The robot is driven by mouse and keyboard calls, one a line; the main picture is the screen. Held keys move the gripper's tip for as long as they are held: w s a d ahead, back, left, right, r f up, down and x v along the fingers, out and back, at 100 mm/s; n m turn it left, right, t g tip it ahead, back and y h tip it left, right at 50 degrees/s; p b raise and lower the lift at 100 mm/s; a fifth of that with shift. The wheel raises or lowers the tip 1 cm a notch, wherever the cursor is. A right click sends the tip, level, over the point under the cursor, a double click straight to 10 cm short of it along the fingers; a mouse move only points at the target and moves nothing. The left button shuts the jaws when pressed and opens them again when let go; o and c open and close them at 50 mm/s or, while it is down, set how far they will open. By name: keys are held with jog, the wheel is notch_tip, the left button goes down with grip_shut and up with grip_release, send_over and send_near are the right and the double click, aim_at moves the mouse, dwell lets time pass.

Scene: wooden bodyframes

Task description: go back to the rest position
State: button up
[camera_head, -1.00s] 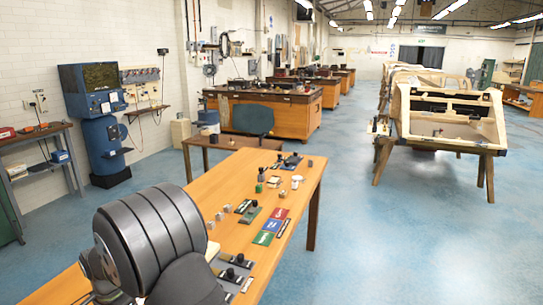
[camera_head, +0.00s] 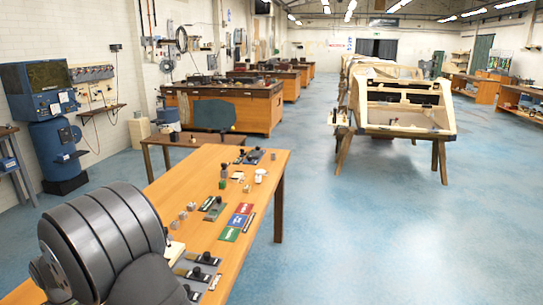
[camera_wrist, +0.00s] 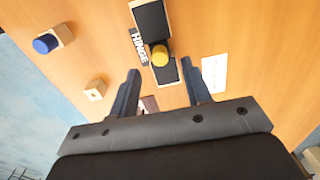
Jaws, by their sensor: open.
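My gripper (camera_wrist: 159,66) is open in the wrist view, its two dark fingers apart over the wooden table (camera_wrist: 215,25). I see nothing gripped; the exact height above the table cannot be told. A label reading "HINGE" (camera_wrist: 138,47) lies beside the plate. In the head view, my grey arm fills the lower left, and the gripper itself cannot be made out there.
In the wrist view, a blue-capped block (camera_wrist: 46,43), a small wooden block (camera_wrist: 95,90) and a white label (camera_wrist: 214,73) lie around the gripper. In the head view, red, blue and green cards (camera_head: 237,220) lie on the bench. Open blue floor (camera_head: 350,240) is to its right.

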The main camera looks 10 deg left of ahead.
notch_tip(320, 180, up, 14)
notch_tip(320, 180, down, 18)
jog(key=shift+r, duration=0.2)
notch_tip(320, 180, up, 6)
jog(key=shift+r, duration=0.85)
dwell(0.9)
